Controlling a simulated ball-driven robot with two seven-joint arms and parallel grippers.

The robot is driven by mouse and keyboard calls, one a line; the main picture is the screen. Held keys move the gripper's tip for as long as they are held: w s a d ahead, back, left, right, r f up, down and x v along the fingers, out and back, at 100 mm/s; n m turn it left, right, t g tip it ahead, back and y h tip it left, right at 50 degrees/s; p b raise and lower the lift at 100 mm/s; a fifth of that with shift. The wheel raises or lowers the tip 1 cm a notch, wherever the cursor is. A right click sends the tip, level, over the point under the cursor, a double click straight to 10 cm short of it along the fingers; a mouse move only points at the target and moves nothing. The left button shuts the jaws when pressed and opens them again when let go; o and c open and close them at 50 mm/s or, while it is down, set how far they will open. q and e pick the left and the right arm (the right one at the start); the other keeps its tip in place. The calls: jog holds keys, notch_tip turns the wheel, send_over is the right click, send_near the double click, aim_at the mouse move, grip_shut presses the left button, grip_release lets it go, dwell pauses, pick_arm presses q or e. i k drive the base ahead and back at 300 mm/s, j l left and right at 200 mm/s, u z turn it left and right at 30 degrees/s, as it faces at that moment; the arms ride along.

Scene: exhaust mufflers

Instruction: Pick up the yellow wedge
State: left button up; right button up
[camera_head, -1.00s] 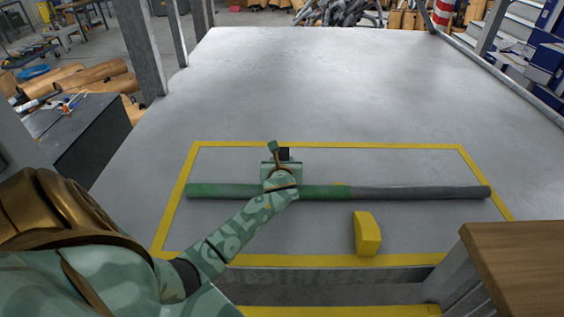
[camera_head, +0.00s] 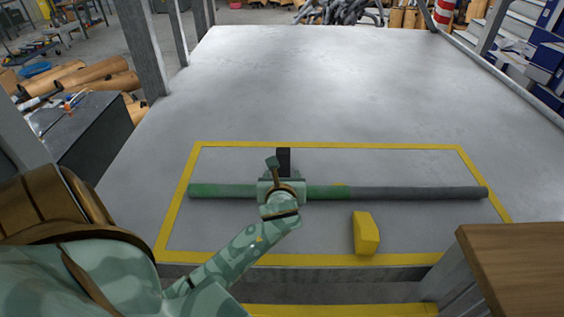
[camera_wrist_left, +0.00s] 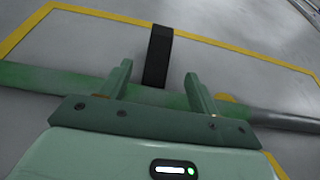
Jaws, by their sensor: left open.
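The yellow wedge (camera_head: 366,233) stands on the grey table near its front edge, just in front of the long pipe. My left gripper (camera_head: 281,182) is over the green part of the pipe, left of the wedge and farther back. In the left wrist view its two fingers (camera_wrist_left: 158,74) are spread apart with nothing gripped. An upright black block (camera_wrist_left: 158,45) shows between and beyond them; in the head view this block (camera_head: 283,160) is partly hidden by the gripper. A small yellow piece (camera_wrist_left: 225,97) shows behind the right finger. My right gripper is not in view.
The pipe (camera_head: 410,193), green at left and grey at right, lies across a yellow-outlined rectangle (camera_head: 330,145). A wooden surface (camera_head: 520,262) is at the front right. The table (camera_head: 320,85) is clear behind the outline.

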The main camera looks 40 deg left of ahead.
aim_at(365, 234)
jog(key=k+l, duration=0.75)
jog(key=l, duration=0.2)
